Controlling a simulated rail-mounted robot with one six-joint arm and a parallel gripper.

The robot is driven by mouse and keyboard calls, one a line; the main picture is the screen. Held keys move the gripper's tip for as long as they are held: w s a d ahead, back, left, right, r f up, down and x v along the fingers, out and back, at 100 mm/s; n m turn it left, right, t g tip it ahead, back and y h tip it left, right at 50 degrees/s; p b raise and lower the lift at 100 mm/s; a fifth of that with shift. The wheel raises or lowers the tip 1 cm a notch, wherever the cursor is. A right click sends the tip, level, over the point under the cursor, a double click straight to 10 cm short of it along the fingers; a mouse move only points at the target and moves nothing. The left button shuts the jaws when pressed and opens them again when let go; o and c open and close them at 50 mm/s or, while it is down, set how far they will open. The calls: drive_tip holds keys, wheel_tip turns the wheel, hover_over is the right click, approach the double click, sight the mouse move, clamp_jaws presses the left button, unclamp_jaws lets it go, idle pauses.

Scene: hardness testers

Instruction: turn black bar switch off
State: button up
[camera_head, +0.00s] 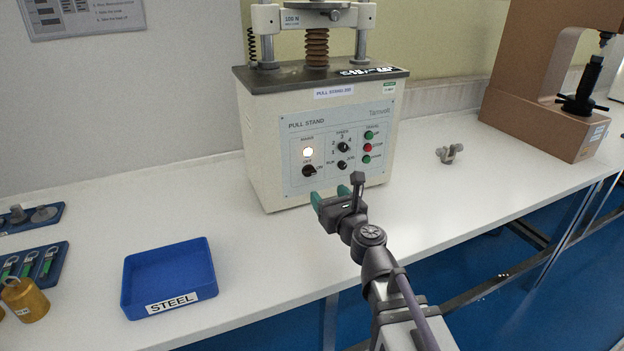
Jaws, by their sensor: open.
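The black bar switch (309,171) is at the lower left of the front panel on the pull stand (262,150). Its OFF and ON labels are beside it, and its bar seems to lie towards ON, though it is small. The round lamp (308,152) just above it glows white. My gripper (330,196), with green fingertips, is open and empty. It is in front of the stand, below and to the right of the switch in the picture, apart from it.
Other panel controls include a multi-position knob (344,147), a small knob (342,165) and a red button (368,148) between green ones. A blue STEEL tray (128,290) stands left, a brass weight (25,300) farther left. A metal fitting (449,154) lies right. The bench between is clear.

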sight(311, 174)
drive_tip(key=x, duration=1)
drive_tip(key=shift+w+a, duration=0.1)
drive_tip(key=shift+w, duration=0.05)
drive_tip(key=c, duration=0.9)
